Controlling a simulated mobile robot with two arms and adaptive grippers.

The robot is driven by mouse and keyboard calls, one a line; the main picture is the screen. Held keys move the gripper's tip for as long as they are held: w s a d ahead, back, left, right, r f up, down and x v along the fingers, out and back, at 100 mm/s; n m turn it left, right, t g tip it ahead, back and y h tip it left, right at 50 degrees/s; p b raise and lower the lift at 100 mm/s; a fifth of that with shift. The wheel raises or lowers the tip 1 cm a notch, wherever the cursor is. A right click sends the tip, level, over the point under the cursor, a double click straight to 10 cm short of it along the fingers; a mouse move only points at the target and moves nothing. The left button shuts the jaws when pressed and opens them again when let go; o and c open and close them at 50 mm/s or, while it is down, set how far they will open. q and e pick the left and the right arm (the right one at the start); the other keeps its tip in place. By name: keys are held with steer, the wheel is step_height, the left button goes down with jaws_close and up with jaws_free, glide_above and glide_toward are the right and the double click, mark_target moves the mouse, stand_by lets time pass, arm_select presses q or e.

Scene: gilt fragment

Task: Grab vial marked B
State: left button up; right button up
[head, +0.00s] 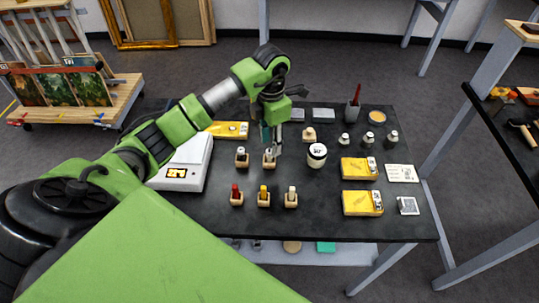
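Several small vials stand in wooden holders on the dark table (330,222). One pale-capped vial (269,153) is directly below my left gripper (272,142), and another pale-capped vial (241,152) is to its left. In the front row are a red vial (235,190), a yellow vial (263,191) and a pale vial (291,192). The letters on the vials are too small to read, so I cannot tell which is B. My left gripper points down with its fingers apart and seems empty. My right gripper is out of view.
A white scale (187,158) stands at the table's left. A white jar (317,154) is right of the gripper. Small bottles (369,138), yellow boxes (359,168) and a cup with a red tool (353,108) fill the right side. The front edge is mostly clear.

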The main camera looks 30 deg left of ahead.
mark_target(270, 151)
arm_select(q)
steer(key=f+p, duration=0.1)
steer(key=f, duration=0.2)
steer(key=shift+s+f, duration=0.2)
steer(key=shift+f, duration=0.35)
jaws_close()
steer(key=shift+w+r, duration=0.1)
